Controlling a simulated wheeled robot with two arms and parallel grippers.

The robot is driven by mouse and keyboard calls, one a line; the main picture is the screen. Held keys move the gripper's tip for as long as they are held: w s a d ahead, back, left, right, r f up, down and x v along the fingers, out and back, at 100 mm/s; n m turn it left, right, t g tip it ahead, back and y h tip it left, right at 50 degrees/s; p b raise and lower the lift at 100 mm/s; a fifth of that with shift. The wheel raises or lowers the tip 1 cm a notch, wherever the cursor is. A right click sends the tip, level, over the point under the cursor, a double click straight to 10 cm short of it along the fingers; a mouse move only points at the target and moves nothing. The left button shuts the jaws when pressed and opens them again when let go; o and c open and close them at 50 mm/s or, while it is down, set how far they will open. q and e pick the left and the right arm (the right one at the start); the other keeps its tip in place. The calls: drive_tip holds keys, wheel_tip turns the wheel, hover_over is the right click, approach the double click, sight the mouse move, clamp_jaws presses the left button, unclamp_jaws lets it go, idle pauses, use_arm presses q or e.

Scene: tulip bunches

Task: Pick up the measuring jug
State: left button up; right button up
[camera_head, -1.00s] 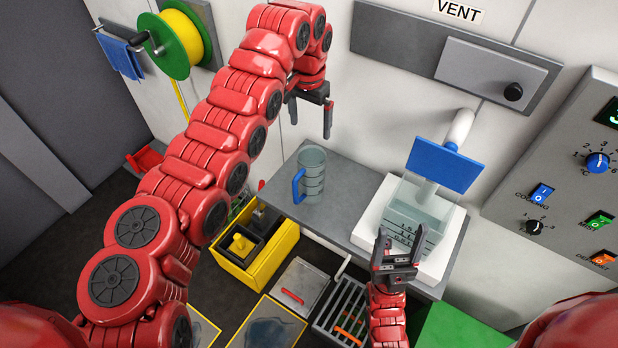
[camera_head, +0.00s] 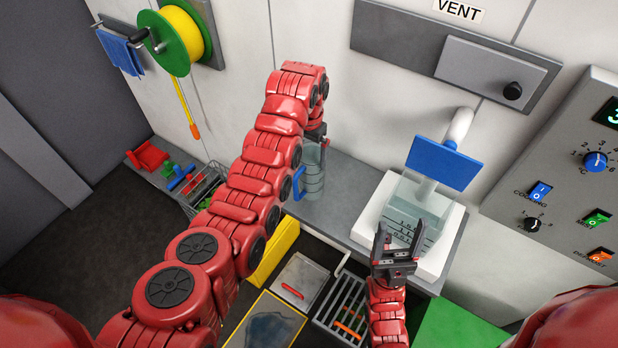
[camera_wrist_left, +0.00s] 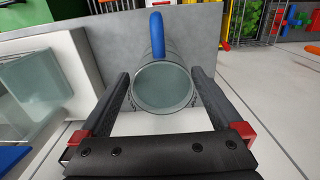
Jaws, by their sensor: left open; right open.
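The measuring jug (camera_head: 314,181) is a clear, grey-tinted cup with dark bands and a blue handle (camera_head: 298,183). It stands on the grey shelf, partly hidden behind my left arm. In the left wrist view the jug (camera_wrist_left: 165,88) shows from above, its handle (camera_wrist_left: 157,35) pointing away from the gripper. My left gripper (camera_head: 318,142) is at the jug's upper part. In the left wrist view its open fingers (camera_wrist_left: 163,92) lie on either side of the jug's rim, with no clear grip on it. My right gripper (camera_head: 395,248) is open and empty, in front of the water tank.
A water tank (camera_head: 408,215) on a white base (camera_head: 365,232) stands right of the jug, with a blue plate (camera_head: 445,163) above it. A wire basket (camera_head: 203,188) sits left. Below are a yellow box (camera_head: 277,250), a grey lid (camera_head: 299,284) and a rack (camera_head: 340,308).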

sight(309, 161)
use_arm(q)
drive_tip(key=shift+w+f+p, duration=0.15)
drive_tip(key=shift+f+p, duration=0.7)
drive_tip(key=shift+f, duration=0.45)
drive_tip(key=shift+w+f+p, duration=0.1)
drive_tip(key=shift+f+p, duration=0.7)
drive_tip(key=shift+f, duration=0.5)
drive_tip(key=shift+d, duration=0.1)
clamp_jaws()
